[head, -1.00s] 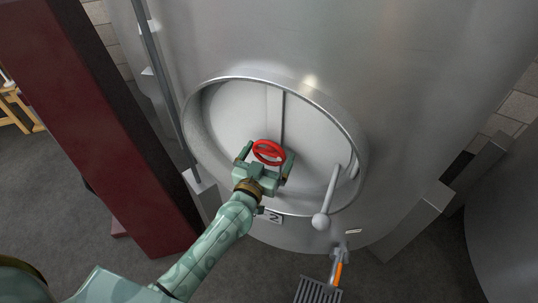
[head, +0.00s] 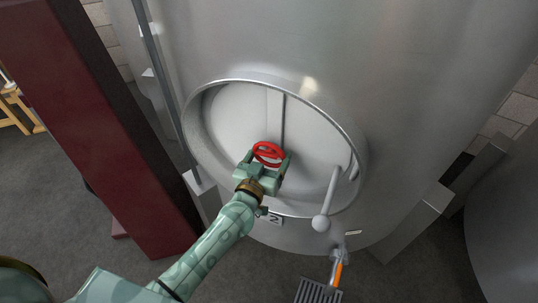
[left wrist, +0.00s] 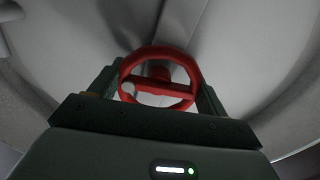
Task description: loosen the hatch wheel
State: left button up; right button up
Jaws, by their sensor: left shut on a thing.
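The red hatch wheel (head: 267,150) sits at the middle of the round, pale hatch (head: 228,112) on the steel tank. My left gripper (head: 268,160) reaches it from below and is shut on the wheel, one finger at each side. In the left wrist view the wheel (left wrist: 160,52) stands between the two dark fingers of my left gripper (left wrist: 158,88), its crossbar close to level. My right gripper is not in view.
A lever with a round knob (head: 320,222) sticks out at the hatch's lower right. Below the tank are an orange-handled valve (head: 338,272) and a floor grate (head: 318,291). A dark red post (head: 95,120) stands close to the left of my arm.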

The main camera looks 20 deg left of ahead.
pick_arm(q)
jog(key=n+p, duration=0.1)
jog(key=n, duration=0.2)
jog(key=shift+d+r, duration=0.1)
jog(key=shift+r, duration=0.05)
jog(key=n+p, duration=0.1)
jog(key=n, duration=0.4)
jog(key=shift+n, duration=0.4)
jog(key=n, duration=0.3)
jog(key=shift+d+n+p, duration=0.1)
jog(key=shift+n+p, duration=0.2)
jog(key=shift+p, duration=0.05)
jog(key=n, duration=0.5)
jog(key=shift+r, duration=0.1)
jog(key=n, duration=0.5)
jog(key=shift+r+b, duration=0.1)
jog(key=shift+b, duration=0.2)
jog(key=shift+n, duration=0.3)
jog(key=o, duration=1)
jog(key=shift+s, duration=0.1)
